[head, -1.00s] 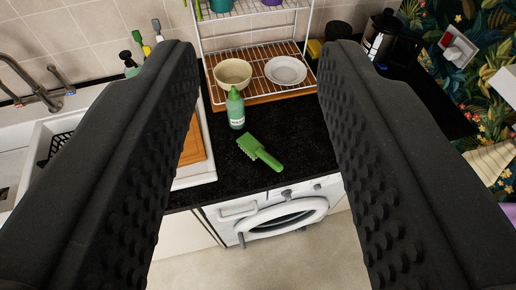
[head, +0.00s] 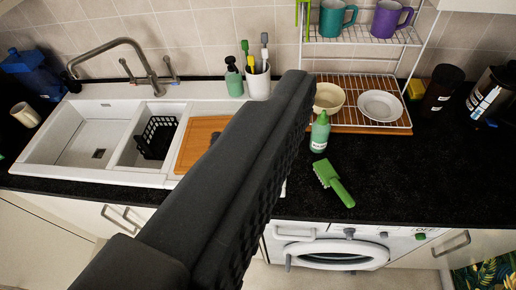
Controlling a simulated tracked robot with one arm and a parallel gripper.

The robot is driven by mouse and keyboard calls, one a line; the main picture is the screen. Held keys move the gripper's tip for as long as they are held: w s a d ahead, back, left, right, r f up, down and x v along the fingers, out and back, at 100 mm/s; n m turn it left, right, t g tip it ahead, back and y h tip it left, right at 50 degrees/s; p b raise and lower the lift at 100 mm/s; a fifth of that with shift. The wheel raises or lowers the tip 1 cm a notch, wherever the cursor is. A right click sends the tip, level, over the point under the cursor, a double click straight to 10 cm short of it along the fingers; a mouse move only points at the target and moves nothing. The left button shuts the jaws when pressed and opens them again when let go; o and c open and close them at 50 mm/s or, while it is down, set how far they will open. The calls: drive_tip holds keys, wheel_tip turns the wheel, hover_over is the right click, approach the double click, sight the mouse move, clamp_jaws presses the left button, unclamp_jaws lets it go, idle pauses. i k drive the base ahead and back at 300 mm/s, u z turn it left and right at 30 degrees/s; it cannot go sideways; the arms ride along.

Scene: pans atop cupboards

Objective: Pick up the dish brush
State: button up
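The green dish brush (head: 336,185) lies flat on the black counter, its bristle head at upper left and its handle angled to lower right. It is free of contact with my gripper. One black finger of my gripper (head: 292,105) crosses the picture from lower left to upper middle, its tip left of the brush and the green bottle. Its bumpy inner face points right with nothing against it, so my gripper looks open and empty. The other finger is not in view.
A green bottle (head: 320,132) stands just behind the brush. A wire rack (head: 411,98) with a bowl (head: 329,97) and plate (head: 381,106) is behind it. A white sink (head: 60,129) is left, a washing machine (head: 328,254) below. The counter right of the brush is clear.

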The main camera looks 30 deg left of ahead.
sight(324, 169)
drive_tip(key=z, duration=0.5)
drive_tip(key=k, duration=1.3)
drive_tip(key=z, duration=0.1)
drive_tip(key=i, duration=0.55)
drive_tip(key=u, duration=0.55)
drive_tip(key=i, duration=1.35)
drive_tip(key=z, duration=0.6)
